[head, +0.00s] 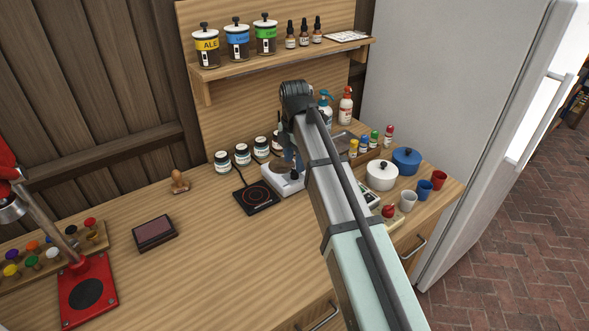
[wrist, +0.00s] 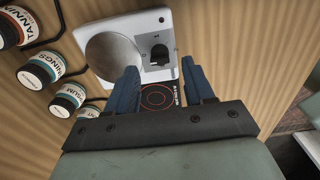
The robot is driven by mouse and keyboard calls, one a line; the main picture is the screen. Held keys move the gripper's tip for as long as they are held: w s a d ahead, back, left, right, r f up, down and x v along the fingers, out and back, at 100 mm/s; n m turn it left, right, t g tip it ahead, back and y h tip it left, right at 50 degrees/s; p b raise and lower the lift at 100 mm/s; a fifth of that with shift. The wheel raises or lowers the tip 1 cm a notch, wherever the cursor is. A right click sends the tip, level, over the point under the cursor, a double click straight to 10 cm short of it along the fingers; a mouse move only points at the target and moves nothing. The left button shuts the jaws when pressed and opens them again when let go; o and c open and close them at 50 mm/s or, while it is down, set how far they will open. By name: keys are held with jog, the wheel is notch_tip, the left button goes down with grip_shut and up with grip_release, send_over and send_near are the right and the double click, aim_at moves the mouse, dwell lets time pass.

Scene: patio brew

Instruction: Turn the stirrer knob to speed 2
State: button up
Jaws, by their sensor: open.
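The stirrer (head: 277,184) is a white unit on the wooden counter, partly hidden behind my arm in the head view. In the wrist view the stirrer (wrist: 122,28) shows a round grey plate and, beside it, a dark knob (wrist: 159,53) in a dark recess. In the head view my gripper (head: 291,160) is just above the stirrer.
A black hotplate (head: 256,198) lies left of the stirrer. Several labelled jars (head: 242,155) stand behind it. A white pot (head: 382,176), a blue pot (head: 406,160) and cups are to the right. The counter's left middle is mostly clear around a dark pad (head: 155,233).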

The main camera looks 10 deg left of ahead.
aim_at(294, 170)
jog(key=shift+f, duration=2)
jog(key=shift+c, duration=0.2)
grip_shut()
